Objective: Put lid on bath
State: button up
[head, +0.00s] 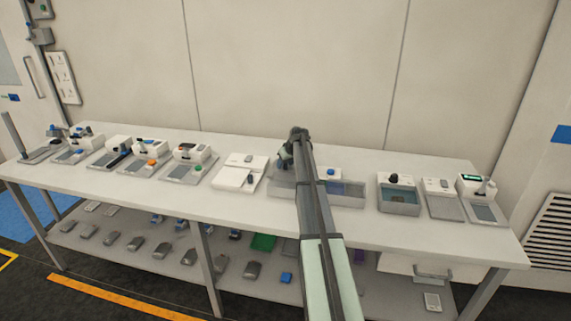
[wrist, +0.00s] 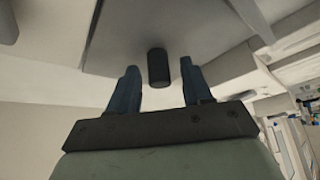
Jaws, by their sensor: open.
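In the wrist view a flat grey lid (wrist: 125,35) fills the upper part, with a dark cylindrical knob (wrist: 158,68) on it. My gripper (wrist: 160,82) is open, with one finger on each side of the knob; a gap shows on both sides. In the head view my gripper (head: 285,158) is over the bench, partly hidden by my arm. A grey plate-like thing (head: 281,178) lies below it, probably the lid. Right of my arm is an open bluish basin (head: 346,195), and further right another open tank (head: 399,205); I cannot tell which is the bath.
The white bench (head: 240,210) carries several instruments on the left, a flat white unit (head: 240,173) beside my gripper, and a white box (head: 440,195) with a display instrument (head: 478,190) at right. The front strip of the bench is clear. A lower shelf (head: 150,255) holds several small items.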

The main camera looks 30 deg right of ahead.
jog(key=shift+r, duration=0.1)
jog(key=v, duration=1.1)
jog(key=shift+r, duration=0.2)
jog(key=shift+o, duration=0.5)
jog(key=shift+s+r, duration=0.25)
jog(key=shift+r, duration=0.05)
jog(key=shift+g, duration=0.8)
jog(key=x, duration=0.4)
jog(key=w+x, duration=0.1)
jog(key=x, duration=0.7)
jog(key=shift+w+r, duration=0.15)
jog(key=shift+w, duration=0.2)
jog(key=shift+c, duration=0.2)
